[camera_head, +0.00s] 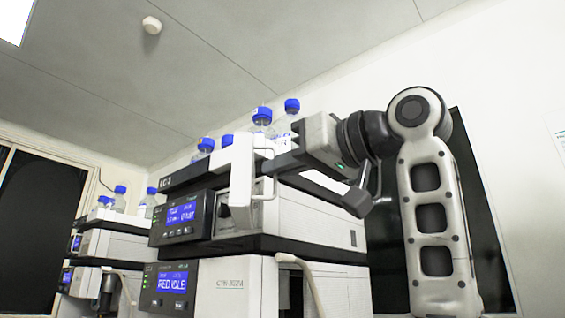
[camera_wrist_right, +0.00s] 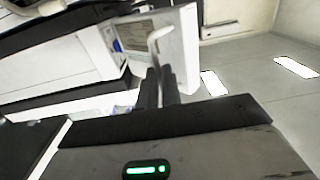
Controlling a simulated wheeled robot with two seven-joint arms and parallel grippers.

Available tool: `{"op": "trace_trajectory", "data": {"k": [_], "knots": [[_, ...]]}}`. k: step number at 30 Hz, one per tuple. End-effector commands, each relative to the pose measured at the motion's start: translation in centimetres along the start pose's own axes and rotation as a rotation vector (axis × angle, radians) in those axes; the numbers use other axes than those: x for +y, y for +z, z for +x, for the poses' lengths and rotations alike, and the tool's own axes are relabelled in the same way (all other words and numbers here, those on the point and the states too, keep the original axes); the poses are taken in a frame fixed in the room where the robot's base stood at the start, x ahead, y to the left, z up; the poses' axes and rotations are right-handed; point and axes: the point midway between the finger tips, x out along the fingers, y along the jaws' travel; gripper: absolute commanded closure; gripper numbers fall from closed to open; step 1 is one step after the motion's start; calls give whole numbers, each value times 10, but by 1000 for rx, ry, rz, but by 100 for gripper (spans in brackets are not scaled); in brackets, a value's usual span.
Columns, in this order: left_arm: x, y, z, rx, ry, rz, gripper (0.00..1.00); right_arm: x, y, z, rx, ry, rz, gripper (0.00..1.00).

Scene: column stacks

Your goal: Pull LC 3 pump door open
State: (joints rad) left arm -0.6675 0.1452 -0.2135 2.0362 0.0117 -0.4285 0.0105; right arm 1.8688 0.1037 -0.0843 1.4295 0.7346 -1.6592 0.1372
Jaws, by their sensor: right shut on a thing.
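The LC 3 pump stack (camera_head: 310,220) stands in the middle of the head view; the small label at its upper left is hard to read. Its pump door (camera_head: 240,168) is a white panel standing out from the unit's front, with a recess visible beside it. A pale bar handle (camera_head: 268,190) is on the door. My right gripper (camera_head: 276,160) reaches in from the right and is shut on the handle's upper part. In the right wrist view the dark fingers (camera_wrist_right: 160,88) meet the handle (camera_wrist_right: 154,48) in front of the door (camera_wrist_right: 178,45). My left gripper is out of view.
Blue-capped bottles (camera_head: 262,120) stand on top of the stack. A lit display module (camera_head: 182,218) sits left of the door, and a lower unit (camera_head: 235,285) with a hose (camera_head: 310,280) is below. Another stack (camera_head: 105,245) stands further left. Open air lies in front of the door.

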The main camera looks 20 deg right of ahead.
Motion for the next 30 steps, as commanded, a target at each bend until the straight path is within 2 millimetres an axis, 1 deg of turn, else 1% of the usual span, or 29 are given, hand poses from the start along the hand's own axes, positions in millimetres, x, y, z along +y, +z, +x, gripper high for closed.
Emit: {"op": "trace_trajectory", "data": {"k": [1,3,5,6,14,17,20,23,30], "knots": [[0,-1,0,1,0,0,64,4,-4,0,13,10,7,100],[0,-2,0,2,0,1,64,4,-4,0,13,10,7,100],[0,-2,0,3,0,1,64,4,-4,0,12,11,7,83],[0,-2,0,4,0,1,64,4,-4,0,11,10,7,72],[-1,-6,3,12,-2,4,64,2,-2,0,9,6,3,72],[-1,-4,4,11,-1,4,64,1,-2,-4,9,5,2,72],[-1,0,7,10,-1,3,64,2,-1,-16,11,6,1,72],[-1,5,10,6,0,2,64,2,0,-35,13,7,2,72],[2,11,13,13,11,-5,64,2,1,-94,13,8,3,72]]}}
